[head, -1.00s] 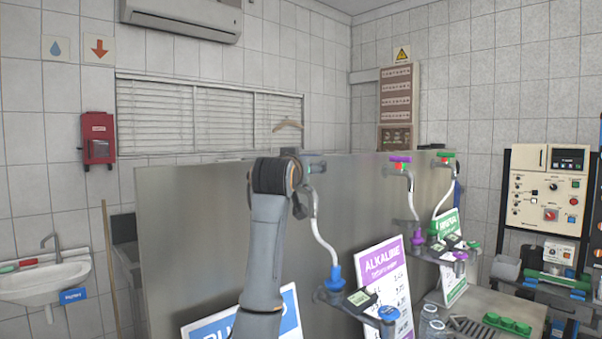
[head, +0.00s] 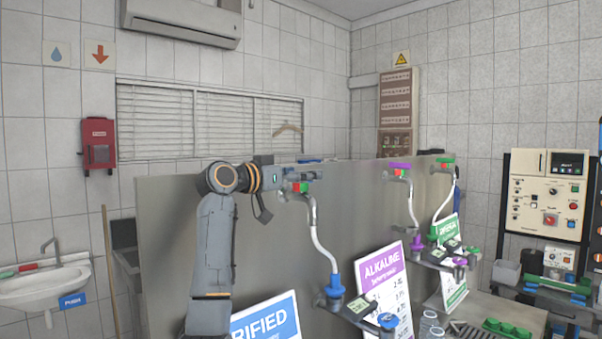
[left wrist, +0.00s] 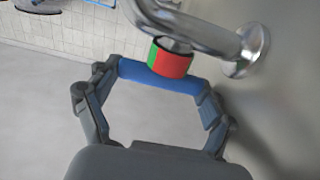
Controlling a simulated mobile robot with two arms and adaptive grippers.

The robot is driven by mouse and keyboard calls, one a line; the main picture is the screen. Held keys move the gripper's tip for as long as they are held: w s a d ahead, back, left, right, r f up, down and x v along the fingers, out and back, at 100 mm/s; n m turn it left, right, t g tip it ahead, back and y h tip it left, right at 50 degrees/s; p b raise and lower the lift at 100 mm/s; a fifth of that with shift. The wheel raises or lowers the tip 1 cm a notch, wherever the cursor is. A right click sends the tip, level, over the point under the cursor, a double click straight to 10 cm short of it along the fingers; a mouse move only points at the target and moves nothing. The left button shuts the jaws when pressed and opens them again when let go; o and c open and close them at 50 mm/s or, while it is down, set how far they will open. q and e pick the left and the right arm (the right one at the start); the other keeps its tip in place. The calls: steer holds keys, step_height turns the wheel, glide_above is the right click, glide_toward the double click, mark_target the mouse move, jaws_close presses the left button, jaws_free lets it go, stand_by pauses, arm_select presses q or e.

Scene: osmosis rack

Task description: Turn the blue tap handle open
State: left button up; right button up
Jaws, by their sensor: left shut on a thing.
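The blue tap handle (left wrist: 160,77) sits across the end of a red and green collar (left wrist: 172,59) on a chrome tap in the left wrist view. My left gripper (head: 308,174) reaches in from the left at the top of this tap. In the left wrist view, its fingers (left wrist: 155,82) are shut on the two ends of the blue handle. My right gripper is in neither view.
A metal panel (head: 250,220) stands behind the taps. Taps with a purple handle (head: 400,166) and a green handle (head: 445,160) are to the right. Signs for purified (head: 266,322) and alkaline (head: 384,285) water stand below. A sink (head: 45,285) is at left.

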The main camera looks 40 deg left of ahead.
arm_select(q)
steer(key=shift+s+d+r, duration=0.1)
steer(key=shift+d+r, duration=0.05)
steer(key=shift+r, duration=0.05)
steer(key=o, duration=1)
steer(key=shift+c, duration=0.2)
steer(key=shift+o, duration=0.4)
steer(key=shift+d, duration=0.15)
